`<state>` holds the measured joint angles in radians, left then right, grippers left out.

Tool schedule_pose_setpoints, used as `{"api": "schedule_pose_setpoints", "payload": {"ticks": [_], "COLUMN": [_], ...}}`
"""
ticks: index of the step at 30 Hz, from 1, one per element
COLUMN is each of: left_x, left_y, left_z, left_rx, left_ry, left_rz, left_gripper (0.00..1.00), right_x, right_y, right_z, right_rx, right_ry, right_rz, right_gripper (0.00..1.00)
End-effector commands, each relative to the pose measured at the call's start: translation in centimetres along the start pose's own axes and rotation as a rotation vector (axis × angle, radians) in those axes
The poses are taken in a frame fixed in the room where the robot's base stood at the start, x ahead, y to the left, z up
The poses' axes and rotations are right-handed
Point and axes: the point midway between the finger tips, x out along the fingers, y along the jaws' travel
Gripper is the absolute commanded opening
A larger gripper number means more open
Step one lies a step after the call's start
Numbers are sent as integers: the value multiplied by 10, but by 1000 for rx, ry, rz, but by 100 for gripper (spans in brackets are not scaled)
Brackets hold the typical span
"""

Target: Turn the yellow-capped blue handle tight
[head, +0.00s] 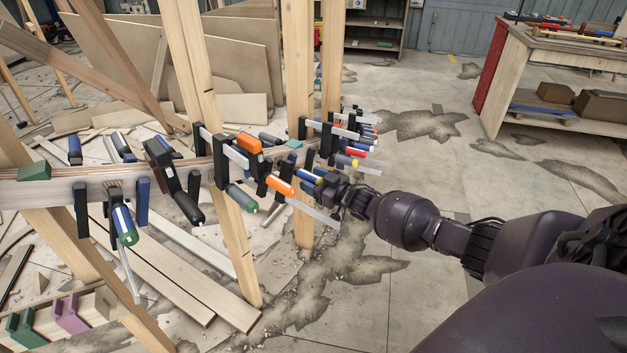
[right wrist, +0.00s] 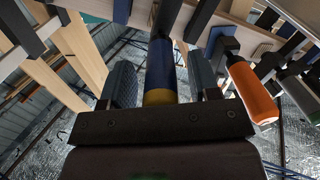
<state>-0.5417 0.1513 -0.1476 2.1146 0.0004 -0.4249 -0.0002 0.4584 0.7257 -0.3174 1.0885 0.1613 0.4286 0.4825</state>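The blue handle with the yellow cap (right wrist: 160,72) points toward my wrist camera, its yellow end close to my palm. My right gripper (head: 328,184) is at the clamp row on the curved wooden stringer (head: 62,187). In the right wrist view its two dark fingers stand on either side of the blue handle, with a narrow gap visible on each side, so it looks open around the handle. In the head view the handle is mostly hidden by the gripper. My left gripper is not in view.
An orange clamp handle (right wrist: 254,92) hangs just right of my right gripper in the wrist view. Several other clamps crowd the stringer on both sides. Wooden posts (head: 300,80) stand behind it. A workbench (head: 555,75) is at the far right, with open floor before it.

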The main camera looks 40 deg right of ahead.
Motion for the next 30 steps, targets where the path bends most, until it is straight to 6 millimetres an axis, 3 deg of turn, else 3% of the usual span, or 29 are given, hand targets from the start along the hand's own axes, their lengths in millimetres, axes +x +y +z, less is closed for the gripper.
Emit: {"api": "schedule_pose_setpoints", "payload": {"ticks": [11, 24, 30], "left_x": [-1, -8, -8], "left_y": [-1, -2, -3], "left_z": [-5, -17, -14], "left_rx": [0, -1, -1], "left_ry": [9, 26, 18], "left_rz": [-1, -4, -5], "left_gripper": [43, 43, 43], "right_x": [-12, -83, -103], "right_y": [1, 1, 0], "right_z": [-1, -2, -1], "right_rx": [0, -1, 0], "right_ry": [1, 1, 1], "right_rz": [1, 1, 0], "right_gripper": [56, 56, 56]}}
